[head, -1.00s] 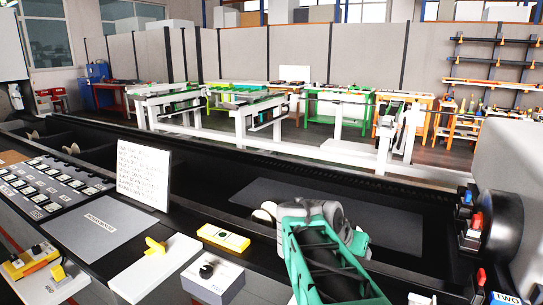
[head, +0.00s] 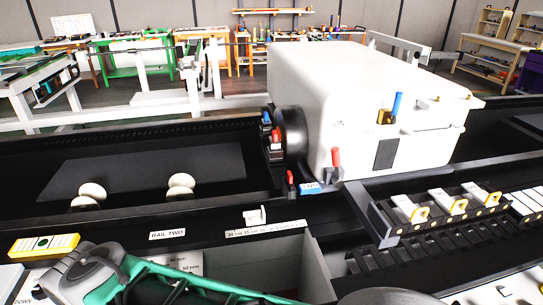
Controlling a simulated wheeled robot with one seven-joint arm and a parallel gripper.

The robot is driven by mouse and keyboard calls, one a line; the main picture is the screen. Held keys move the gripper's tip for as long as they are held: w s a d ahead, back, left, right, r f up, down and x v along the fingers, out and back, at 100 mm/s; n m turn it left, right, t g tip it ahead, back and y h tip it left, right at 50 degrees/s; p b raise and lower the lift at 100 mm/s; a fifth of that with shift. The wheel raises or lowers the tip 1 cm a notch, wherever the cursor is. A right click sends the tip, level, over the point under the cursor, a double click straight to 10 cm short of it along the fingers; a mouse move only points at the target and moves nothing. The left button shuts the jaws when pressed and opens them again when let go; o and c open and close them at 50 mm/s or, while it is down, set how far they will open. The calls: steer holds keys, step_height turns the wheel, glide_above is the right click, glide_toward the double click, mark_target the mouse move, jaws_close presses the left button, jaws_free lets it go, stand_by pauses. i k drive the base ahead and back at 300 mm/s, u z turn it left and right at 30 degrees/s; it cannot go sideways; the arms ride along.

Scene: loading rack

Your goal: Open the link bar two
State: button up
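A white machine head (head: 350,100) stands on the dark rail, right of centre in the head view. A blue label (head: 310,188), which appears to read "TWO", sits at its lower front edge. A red-handled lever (head: 336,158) stands upright just right of the label, and a smaller red one (head: 291,178) is just left of it. A blue-handled lever (head: 397,106) rises from the machine's front face. I cannot tell which part is the link bar. My green and grey arm shows at the bottom left; my gripper is not visible.
Two pale round knobs (head: 180,186) sit on the dark bed at left. A "RAIL TWO" label (head: 168,235) and a white bracket (head: 255,216) are on the front ledge. A black rack with several white-and-yellow blocks (head: 450,202) lies at right. A yellow panel (head: 43,244) is at lower left.

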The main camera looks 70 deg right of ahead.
mark_target(448, 196)
steer(key=z, duration=2.2)
steer(key=k, duration=0.5)
steer(key=z, duration=0.8)
steer(key=i, duration=0.45)
steer(key=u, duration=0.15)
